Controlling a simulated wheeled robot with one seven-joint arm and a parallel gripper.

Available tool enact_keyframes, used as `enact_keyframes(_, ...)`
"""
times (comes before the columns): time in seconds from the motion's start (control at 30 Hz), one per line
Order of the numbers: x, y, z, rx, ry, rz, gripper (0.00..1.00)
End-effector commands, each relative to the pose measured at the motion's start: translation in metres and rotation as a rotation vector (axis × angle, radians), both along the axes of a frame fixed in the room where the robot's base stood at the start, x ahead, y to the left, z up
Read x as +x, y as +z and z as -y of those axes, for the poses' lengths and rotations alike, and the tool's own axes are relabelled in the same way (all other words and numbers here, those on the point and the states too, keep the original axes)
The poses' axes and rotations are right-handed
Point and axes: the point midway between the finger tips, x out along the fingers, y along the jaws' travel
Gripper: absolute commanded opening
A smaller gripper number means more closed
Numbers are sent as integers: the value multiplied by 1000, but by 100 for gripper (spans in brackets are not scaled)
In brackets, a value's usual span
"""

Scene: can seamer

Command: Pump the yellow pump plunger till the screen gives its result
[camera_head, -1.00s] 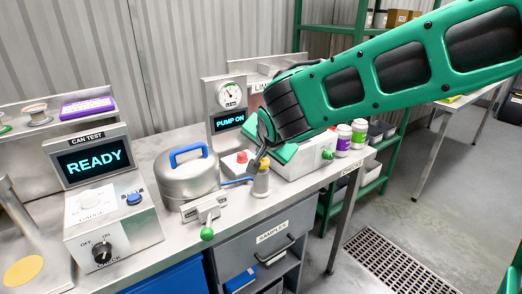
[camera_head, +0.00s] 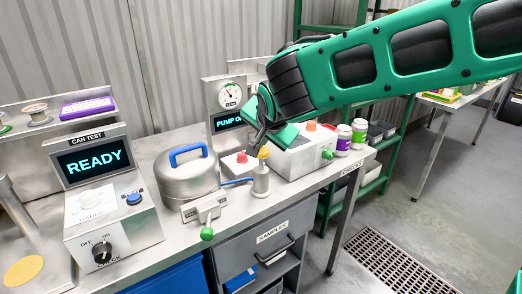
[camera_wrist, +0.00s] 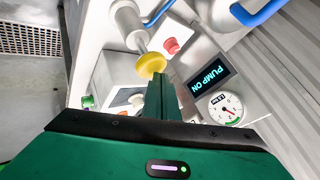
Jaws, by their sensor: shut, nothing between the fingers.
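The yellow pump plunger (camera_head: 264,152) stands raised on top of the small grey pump cylinder (camera_head: 261,181). In the wrist view the round yellow plunger head (camera_wrist: 150,65) shows with a bit of its rod. My gripper (camera_head: 259,143) is shut and empty, right at the plunger head; I cannot tell whether it touches. Its fingers also show in the wrist view (camera_wrist: 160,85). The pump screen (camera_wrist: 208,76) reads PUMP ON; in the head view my gripper partly covers it. A round dial gauge (camera_head: 230,95) sits above that screen.
A lidded pot with a blue handle (camera_head: 186,155) stands left of the pump, joined by a blue hose. A red button (camera_head: 241,157) is close behind the pump. The CAN TEST screen (camera_head: 93,160) reads READY. A green-knobbed lever (camera_head: 207,234) sits at the bench front.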

Motion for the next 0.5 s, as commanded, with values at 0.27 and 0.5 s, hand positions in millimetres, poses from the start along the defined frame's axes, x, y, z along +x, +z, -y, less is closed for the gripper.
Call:
enact_keyframes(0.27, 0, 10, 0, 1, 1, 1, 0)
enact_keyframes(0.5, 0, 10, 0, 1, 1, 1, 0)
